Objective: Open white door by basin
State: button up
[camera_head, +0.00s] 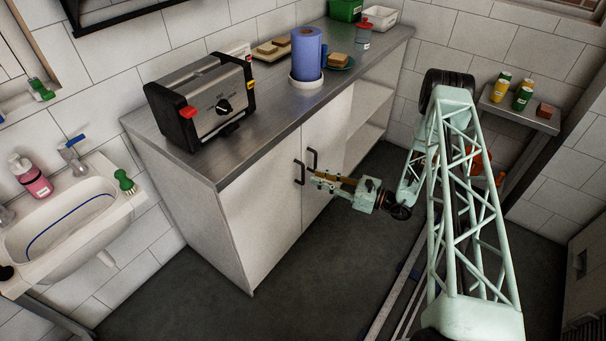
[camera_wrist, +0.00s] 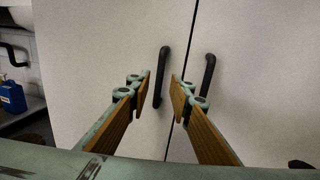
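The white door by the basin (camera_head: 255,218) is the left one of the cabinet's pair and looks shut. It also shows in the wrist view (camera_wrist: 95,50). Its black bar handle (camera_head: 298,172) is upright beside the seam. The right door (camera_head: 325,128) has a matching handle (camera_head: 313,157). My gripper (camera_head: 314,179) is in front of the handles, fingers open. In the wrist view, my gripper (camera_wrist: 161,85) has the left door's handle (camera_wrist: 163,70) between its fingertips in the picture, while the right door's handle (camera_wrist: 208,73) lies outside the right finger. Whether a finger touches the handle I cannot tell.
The basin (camera_head: 75,225) is left of the cabinet. A toaster (camera_head: 203,100) and a blue paper roll (camera_head: 306,55) stand on the steel counter (camera_head: 262,112). A side table (camera_head: 520,115) stands at the right. The floor (camera_head: 215,300) before the left door is clear.

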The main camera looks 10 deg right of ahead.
aim_at(303, 183)
jog(key=shift+b+x, duration=0.35)
jog(key=shift+x, duration=3.4)
jog(key=shift+c, duration=0.9)
grip_shut()
